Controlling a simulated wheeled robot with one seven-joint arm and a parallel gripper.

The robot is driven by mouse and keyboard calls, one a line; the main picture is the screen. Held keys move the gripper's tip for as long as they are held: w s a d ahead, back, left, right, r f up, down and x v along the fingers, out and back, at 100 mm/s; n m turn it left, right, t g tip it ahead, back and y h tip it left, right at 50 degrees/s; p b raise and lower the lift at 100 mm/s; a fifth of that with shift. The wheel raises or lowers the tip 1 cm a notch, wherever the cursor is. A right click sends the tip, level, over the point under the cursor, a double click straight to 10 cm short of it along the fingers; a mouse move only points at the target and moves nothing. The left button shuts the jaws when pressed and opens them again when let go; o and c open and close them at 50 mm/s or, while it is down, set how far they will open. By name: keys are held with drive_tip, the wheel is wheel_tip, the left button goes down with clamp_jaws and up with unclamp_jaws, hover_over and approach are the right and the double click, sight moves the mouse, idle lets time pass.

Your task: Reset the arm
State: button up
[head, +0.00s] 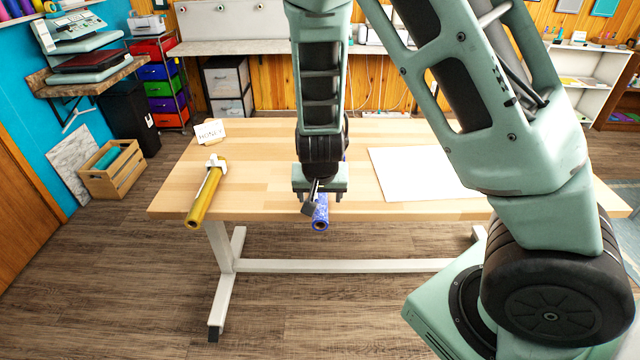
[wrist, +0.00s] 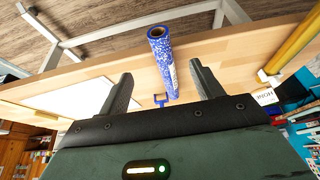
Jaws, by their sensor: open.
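My arm (head: 320,70) reaches forward over the wooden table, with my gripper (head: 320,196) hanging at the table's front edge. In the wrist view my gripper (wrist: 162,82) is open, its two dark fingers apart. A blue patterned vinyl roll (wrist: 164,62) lies on the table between and beyond the fingertips; I see no contact with them. In the head view the blue roll (head: 321,214) is mostly hidden behind my gripper, its end sticking out over the front edge. A small blue item (wrist: 161,100) is by the roll's far end.
A yellow roll (head: 205,195) with a white clip lies at the table's left, overhanging the front edge. A small sign (head: 210,132) stands behind it. A white sheet (head: 418,174) lies on the right. The table (head: 265,150) is bare between. A wooden crate (head: 113,172) sits on the floor at left.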

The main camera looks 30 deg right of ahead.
drive_tip(key=shift+p+v, duration=0.5)
drive_tip(key=shift+v, duration=1.4)
drive_tip(key=shift+a, duration=0.1)
